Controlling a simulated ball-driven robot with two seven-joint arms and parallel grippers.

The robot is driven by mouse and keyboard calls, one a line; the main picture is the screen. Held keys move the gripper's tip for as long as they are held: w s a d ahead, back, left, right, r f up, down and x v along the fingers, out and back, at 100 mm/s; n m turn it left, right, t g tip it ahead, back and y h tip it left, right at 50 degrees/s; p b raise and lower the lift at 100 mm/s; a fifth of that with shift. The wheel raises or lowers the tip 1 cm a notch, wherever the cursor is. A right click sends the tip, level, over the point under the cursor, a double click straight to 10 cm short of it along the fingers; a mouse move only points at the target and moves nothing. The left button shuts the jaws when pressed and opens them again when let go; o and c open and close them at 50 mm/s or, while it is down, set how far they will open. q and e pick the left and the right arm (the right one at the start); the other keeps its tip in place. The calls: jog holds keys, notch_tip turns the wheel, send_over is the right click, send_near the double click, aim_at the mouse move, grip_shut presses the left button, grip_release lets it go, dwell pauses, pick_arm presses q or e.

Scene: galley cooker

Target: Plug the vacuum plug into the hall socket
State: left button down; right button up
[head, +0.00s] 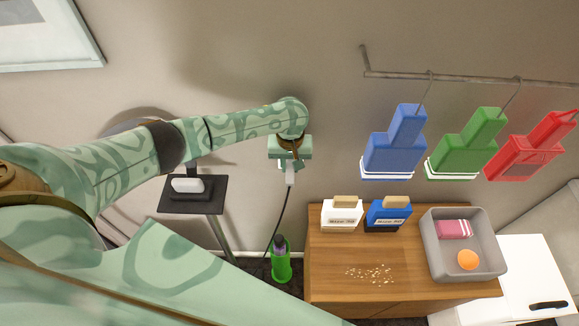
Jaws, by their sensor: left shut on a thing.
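My left gripper (290,158) hangs pointing down in front of the wall, left of the wooden cabinet. It is shut on the white vacuum plug (291,176), which shows below the jaws. A dark cord (281,216) runs from the plug down toward a green upright bottle-shaped thing (281,264) on the floor, which looks like the vacuum. I cannot make out the hall socket; my arm and gripper cover part of the wall. My right gripper is not in view.
A wooden cabinet (400,285) bears a white box (342,214), a blue box (388,214), crumbs (370,273) and a grey bin (464,211). Blue (395,148), green (468,148) and red (530,148) dustpan-like things hang from a rail (460,79). A dark stand (193,207) is left.

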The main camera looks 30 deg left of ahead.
pick_arm(q)
jog(key=shift+w+a, duration=0.15)
jog(key=shift+w, duration=0.1)
dwell(0.5)
jog(key=c, duration=0.6)
grip_release()
notch_tip(320, 180, up, 10)
jog(key=p, duration=1.3)
